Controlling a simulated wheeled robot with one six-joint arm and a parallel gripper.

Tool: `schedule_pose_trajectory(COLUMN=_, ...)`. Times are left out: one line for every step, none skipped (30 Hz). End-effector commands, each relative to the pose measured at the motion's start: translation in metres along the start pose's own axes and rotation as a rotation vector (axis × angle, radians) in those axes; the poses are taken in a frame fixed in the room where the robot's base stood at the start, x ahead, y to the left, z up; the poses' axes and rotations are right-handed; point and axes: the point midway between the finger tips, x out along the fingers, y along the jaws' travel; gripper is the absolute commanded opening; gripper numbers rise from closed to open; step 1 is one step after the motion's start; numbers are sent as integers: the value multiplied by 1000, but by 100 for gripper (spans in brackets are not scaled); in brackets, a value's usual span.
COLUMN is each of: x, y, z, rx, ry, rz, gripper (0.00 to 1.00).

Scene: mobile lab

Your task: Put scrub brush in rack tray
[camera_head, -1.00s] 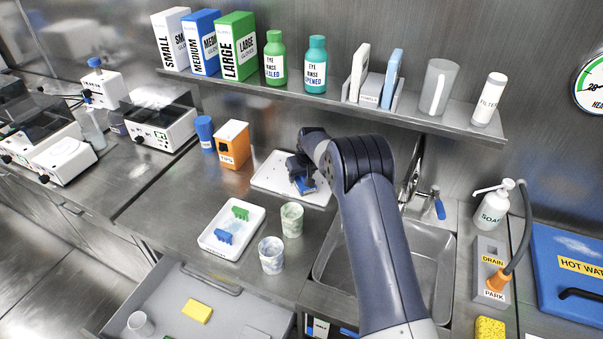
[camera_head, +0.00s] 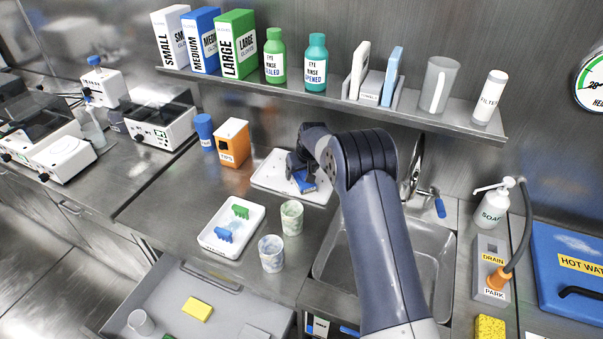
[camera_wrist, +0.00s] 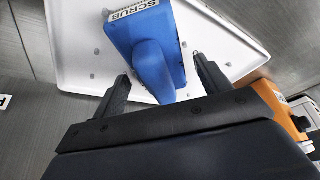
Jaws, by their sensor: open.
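The blue scrub brush (camera_wrist: 148,55), with a white SCRUB label, is at the white tray with small dark holes (camera_wrist: 85,55) in the wrist view. In the head view the brush (camera_head: 304,181) shows at the right part of that white tray (camera_head: 268,178), partly hidden by my gripper (camera_head: 299,168). It appears to rest on the tray. In the wrist view my gripper (camera_wrist: 161,67) is open, with one finger on each side of the brush's rounded blue handle. I see gaps between the fingers and the handle.
A smaller white tray (camera_head: 214,243) with green and blue pieces and two speckled cups (camera_head: 291,218) stand in front. An orange tips box (camera_head: 232,143) is left of the holed tray. The sink (camera_head: 335,258) lies to the right, with the shelf (camera_head: 430,121) above.

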Motion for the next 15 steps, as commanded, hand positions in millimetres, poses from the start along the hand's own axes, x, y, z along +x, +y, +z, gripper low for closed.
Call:
schedule_pose_trajectory(x=-8, y=0, z=0, rx=0, ry=2, rz=1, gripper=72)
schedule_pose_trajectory(x=-13, y=0, z=0, rx=0, ry=2, rz=1, gripper=72)
schedule_pose_trajectory(x=-20, y=0, z=0, rx=0, ry=2, rz=1, gripper=72)
schedule_pose_trajectory(x=-26, y=0, z=0, rx=0, ry=3, rz=1, gripper=72)
schedule_pose_trajectory(x=-32, y=0, z=0, rx=0, ry=4, rz=1, gripper=72)
schedule_pose_trajectory(x=-40, y=0, z=0, rx=0, ry=3, rz=1, gripper=72)
schedule_pose_trajectory(x=-46, y=0, z=0, rx=0, ry=3, rz=1, gripper=72)
schedule_pose_trajectory(x=-51, y=0, z=0, rx=0, ry=3, rz=1, gripper=72)
schedule_pose_trajectory(x=-59, y=0, z=0, rx=0, ry=3, rz=1, gripper=72)
schedule_pose_trajectory(x=-65, y=0, z=0, rx=0, ry=3, rz=1, gripper=72)
schedule_pose_trajectory(x=-70, y=0, z=0, rx=0, ry=3, rz=1, gripper=72)
schedule_pose_trajectory(x=-77, y=0, z=0, rx=0, ry=2, rz=1, gripper=72)
schedule_pose_trajectory(x=-81, y=0, z=0, rx=0, ry=2, rz=1, gripper=72)
schedule_pose_trajectory(x=-86, y=0, z=0, rx=0, ry=3, rz=1, gripper=72)
schedule_pose_trajectory(x=-91, y=0, z=0, rx=0, ry=1, rz=1, gripper=72)
